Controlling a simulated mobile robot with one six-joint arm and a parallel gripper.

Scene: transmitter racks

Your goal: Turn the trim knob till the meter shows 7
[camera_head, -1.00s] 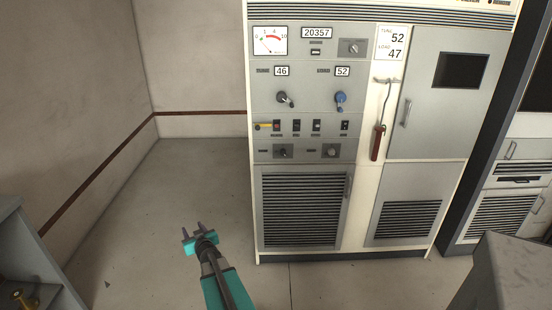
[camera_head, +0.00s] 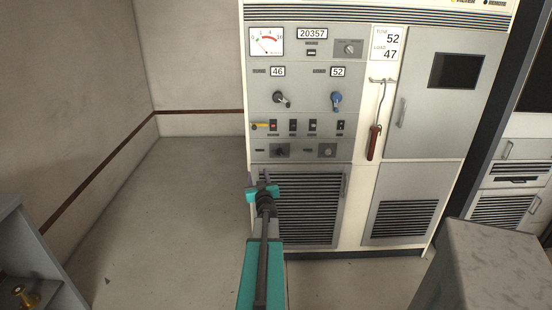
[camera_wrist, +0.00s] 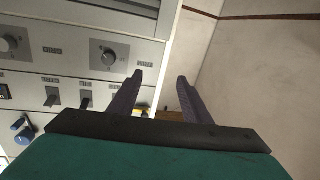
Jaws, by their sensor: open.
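The meter (camera_head: 266,41) is a white dial with a red arc at the panel's top left; its needle leans to the left, low on the scale, too small to read exactly. Another small knob (camera_head: 349,48) is at the top right of the panel. Their labels are unreadable, so I cannot tell which is the trim knob. My gripper (camera_head: 260,180) is open and empty, below the lower-left knob. That knob (camera_wrist: 108,57) shows left of my fingers in the wrist view.
A red-handled hook (camera_head: 374,142) hangs on the right. A grey cabinet (camera_head: 485,265) stands at the lower right.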

